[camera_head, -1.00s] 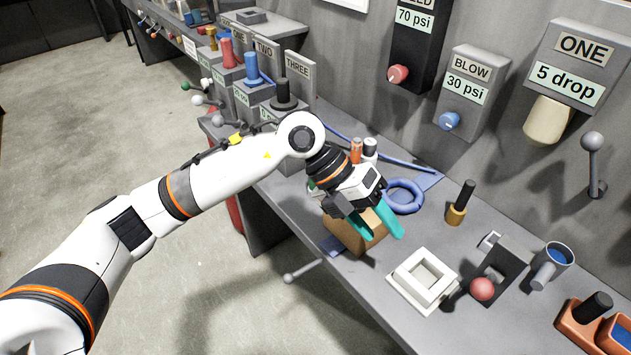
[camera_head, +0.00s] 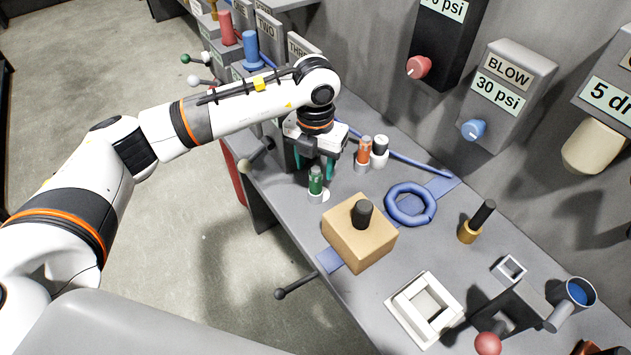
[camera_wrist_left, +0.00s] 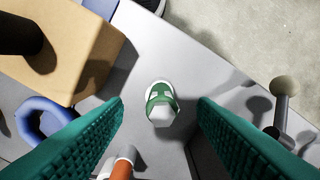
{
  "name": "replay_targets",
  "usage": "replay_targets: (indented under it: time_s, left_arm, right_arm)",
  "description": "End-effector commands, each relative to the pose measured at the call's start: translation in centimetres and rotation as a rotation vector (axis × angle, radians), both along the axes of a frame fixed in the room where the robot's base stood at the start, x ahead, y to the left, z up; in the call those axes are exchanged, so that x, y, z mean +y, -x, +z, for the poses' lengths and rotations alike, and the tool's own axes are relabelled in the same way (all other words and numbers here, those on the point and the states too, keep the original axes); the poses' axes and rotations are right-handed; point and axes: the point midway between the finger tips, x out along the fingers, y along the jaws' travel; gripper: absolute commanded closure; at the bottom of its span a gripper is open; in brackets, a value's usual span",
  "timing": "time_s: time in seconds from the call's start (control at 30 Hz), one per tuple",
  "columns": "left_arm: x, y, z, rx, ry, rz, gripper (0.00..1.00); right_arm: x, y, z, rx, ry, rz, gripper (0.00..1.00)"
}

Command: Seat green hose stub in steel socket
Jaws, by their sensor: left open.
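The green hose stub (camera_head: 316,181) stands upright near the table's left edge, with a grey metal piece at its foot and a white disc beside it. In the left wrist view the green stub (camera_wrist_left: 158,97) shows between the fingers, clear of both. The grey piece could be the steel socket, but I cannot tell whether the stub is seated in it. My left gripper (camera_head: 314,162) is open and empty, pointing down just above and behind the stub. My right gripper is not in view.
A tan block (camera_head: 350,243) with a black peg stands in front of the stub on a blue strap. A lever (camera_head: 258,160) sticks out at the left edge.

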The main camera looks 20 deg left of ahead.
Motion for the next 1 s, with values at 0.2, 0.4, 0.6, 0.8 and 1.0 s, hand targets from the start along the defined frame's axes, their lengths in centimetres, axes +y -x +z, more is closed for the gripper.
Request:
replay_targets:
  time_s: [0.2, 0.4, 0.6, 0.8, 1.0]
  left_arm:
    - [0.0, 0.0, -1.6, 0.004, -0.001, 0.001, 0.48]
    - [0.1, -0.1, -4.7, 0.003, 0.001, 0.0, 0.48]
    - [0.1, -0.2, -5.7, -0.001, 0.001, -0.001, 0.48]
    - [0.1, -0.2, -5.7, -0.001, 0.001, -0.001, 0.59]
    - [0.1, -0.2, -5.7, -0.001, 0.001, -0.001, 0.92]
  right_arm:
    - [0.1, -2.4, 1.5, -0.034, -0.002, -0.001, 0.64]
    - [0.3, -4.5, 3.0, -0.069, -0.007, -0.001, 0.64]
    - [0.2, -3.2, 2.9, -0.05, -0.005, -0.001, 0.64]
    - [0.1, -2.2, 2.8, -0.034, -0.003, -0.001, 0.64]
    - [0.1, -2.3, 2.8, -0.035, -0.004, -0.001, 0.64]
